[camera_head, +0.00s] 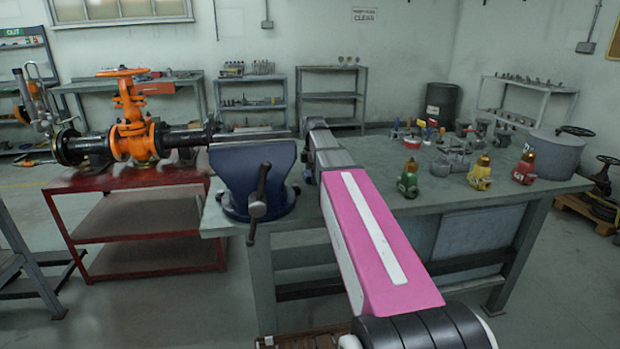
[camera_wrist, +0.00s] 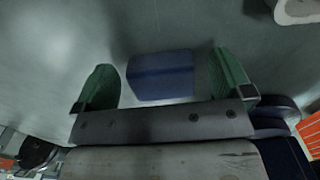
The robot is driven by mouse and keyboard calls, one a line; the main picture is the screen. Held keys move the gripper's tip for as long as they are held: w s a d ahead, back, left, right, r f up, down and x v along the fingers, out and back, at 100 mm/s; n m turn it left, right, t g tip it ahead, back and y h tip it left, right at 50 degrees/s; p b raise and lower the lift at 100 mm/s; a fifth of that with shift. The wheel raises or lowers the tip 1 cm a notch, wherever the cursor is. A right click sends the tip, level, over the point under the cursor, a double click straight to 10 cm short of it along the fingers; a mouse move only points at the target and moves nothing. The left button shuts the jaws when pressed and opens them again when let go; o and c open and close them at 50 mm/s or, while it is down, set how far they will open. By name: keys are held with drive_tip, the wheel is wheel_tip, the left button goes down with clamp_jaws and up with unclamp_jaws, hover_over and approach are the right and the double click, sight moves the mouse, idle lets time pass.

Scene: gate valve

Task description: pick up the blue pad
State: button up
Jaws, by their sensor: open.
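The blue pad (camera_wrist: 161,75) is a small blue block on a grey-green surface in the wrist view. My gripper (camera_wrist: 165,82) is open, with green-faced fingers on the left and right of the pad. A narrow gap shows at the left finger and a slightly wider one at the right. I cannot tell whether the fingers are down at the pad's height. In the head view my arm stretches over the workbench and hides the pad, and the gripper itself cannot be made out there.
A blue bench vise (camera_head: 254,178) stands at the left end of the workbench (camera_head: 390,160), close beside my arm. Green (camera_head: 408,180), yellow (camera_head: 480,174) and red (camera_head: 524,168) valves stand on the right. An orange gate valve (camera_head: 133,130) sits on a red cart (camera_head: 130,217).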

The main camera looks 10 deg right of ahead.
drive_tip(key=shift+f, duration=0.2)
drive_tip(key=c, duration=1)
drive_tip(key=shift+r, duration=0.1)
wheel_tip(320, 180, up, 9)
drive_tip(key=shift+r, duration=0.45)
drive_tip(key=shift+o, duration=0.6)
drive_tip(key=shift+c, duration=0.3)
